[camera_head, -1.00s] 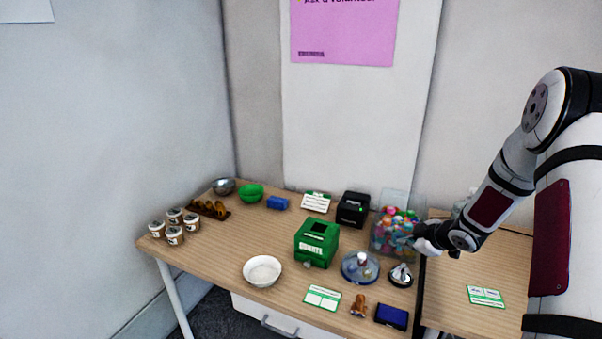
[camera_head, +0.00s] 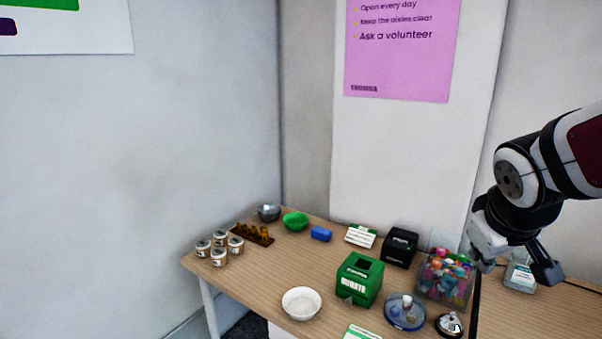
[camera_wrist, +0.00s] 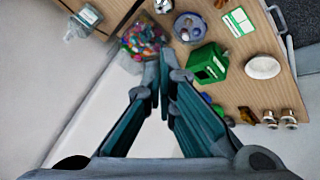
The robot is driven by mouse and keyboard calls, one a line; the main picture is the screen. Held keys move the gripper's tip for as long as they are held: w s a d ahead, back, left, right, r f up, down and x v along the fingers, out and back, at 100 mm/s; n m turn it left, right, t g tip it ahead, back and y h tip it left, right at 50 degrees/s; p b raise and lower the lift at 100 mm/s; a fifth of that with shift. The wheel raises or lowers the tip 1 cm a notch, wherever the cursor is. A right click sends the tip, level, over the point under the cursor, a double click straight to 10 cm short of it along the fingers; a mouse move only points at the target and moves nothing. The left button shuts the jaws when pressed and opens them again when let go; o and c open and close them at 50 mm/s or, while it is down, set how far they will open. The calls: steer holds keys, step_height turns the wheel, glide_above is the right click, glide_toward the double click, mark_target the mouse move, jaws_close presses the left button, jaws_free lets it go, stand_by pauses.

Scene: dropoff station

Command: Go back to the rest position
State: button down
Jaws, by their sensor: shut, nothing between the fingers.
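My gripper (camera_wrist: 160,68) shows in the wrist view with its fingers brought together and nothing between them. In the head view my arm is bent at the right, and the hand hangs above the right end of the table, near the clear box of colourful balls (camera_head: 445,276). The hand partly overlaps that area, and the fingertips are hard to make out there. In the wrist view the balls (camera_wrist: 143,40) lie beyond the fingertips, apart from them as far as I can tell.
The wooden table (camera_head: 265,277) holds a green donation box (camera_head: 360,280), a white bowl (camera_head: 301,303), a black printer (camera_head: 400,247), a blue round tray (camera_head: 405,313), a bell (camera_head: 449,325) and several cups (camera_head: 219,257). A clear bottle (camera_head: 520,275) stands at the right. Space above the table's left is free.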

steer(key=s+a+m+y, duration=0.1)
steer(key=s+a, duration=0.4)
steer(key=s, duration=0.4)
steer(key=s+a+m+g+y, duration=0.1)
steer(key=s+a+y, duration=0.1)
steer(key=s+a, duration=0.4)
steer(key=s, duration=0.2)
steer(key=shift+s+g, duration=0.3)
steer(key=shift+s, duration=0.1)
steer(key=shift+r, duration=0.1)
